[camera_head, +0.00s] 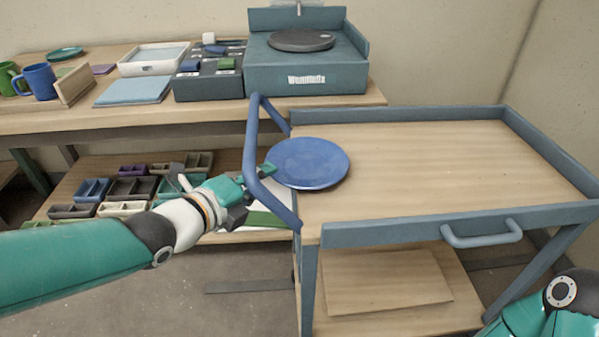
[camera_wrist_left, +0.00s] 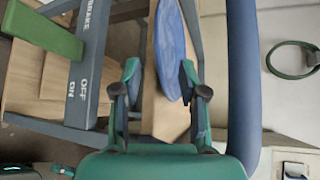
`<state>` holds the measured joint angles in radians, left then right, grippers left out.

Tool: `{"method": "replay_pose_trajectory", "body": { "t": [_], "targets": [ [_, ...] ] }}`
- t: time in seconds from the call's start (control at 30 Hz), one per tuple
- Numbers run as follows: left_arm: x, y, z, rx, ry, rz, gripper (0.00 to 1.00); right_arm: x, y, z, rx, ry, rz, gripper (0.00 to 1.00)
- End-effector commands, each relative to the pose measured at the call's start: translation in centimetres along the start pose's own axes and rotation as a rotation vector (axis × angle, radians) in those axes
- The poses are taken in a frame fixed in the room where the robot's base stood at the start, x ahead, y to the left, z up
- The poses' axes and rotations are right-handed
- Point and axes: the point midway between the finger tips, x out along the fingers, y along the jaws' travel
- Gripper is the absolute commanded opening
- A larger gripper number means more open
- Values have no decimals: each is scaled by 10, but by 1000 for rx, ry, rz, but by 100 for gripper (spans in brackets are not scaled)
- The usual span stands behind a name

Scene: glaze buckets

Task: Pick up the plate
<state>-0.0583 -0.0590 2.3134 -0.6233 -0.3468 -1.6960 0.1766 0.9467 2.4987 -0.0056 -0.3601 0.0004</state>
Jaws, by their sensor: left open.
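A round blue plate (camera_head: 310,163) lies on the left end of the cart's wooden top, close to the blue push handle. In the left wrist view the plate (camera_wrist_left: 170,45) appears nearly edge-on, its lower edge seen between my open fingers, closer to the right one. My left gripper (camera_head: 254,182) is at the handle, left of the plate, and the handle partly hides its fingers. In the left wrist view the gripper (camera_wrist_left: 159,70) is open and holds nothing. I cannot tell whether a finger touches the plate. Only part of my right arm shows at bottom right; its gripper is out of view.
The blue push handle (camera_head: 255,150) rises beside the left gripper; it also shows in the left wrist view (camera_wrist_left: 243,80). The cart top (camera_head: 440,165) is clear right of the plate. A workbench (camera_head: 120,117) with mugs and a wheel stands behind; small bins fill its lower shelf.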

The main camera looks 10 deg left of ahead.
Motion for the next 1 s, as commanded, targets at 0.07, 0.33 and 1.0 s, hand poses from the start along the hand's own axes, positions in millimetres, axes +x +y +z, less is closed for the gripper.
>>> {"method": "replay_pose_trajectory", "body": {
  "t": [0.07,0.33,1.0],
  "targets": [
    [6,0,0,0,0,0,42,2,1,0,0,0,0,41],
    [29,7,-2,-1,3,2,42,11,4,0,0,0,0,41],
    [58,6,-1,-1,-1,1,14,16,6,0,0,0,0,41]
  ]
}}
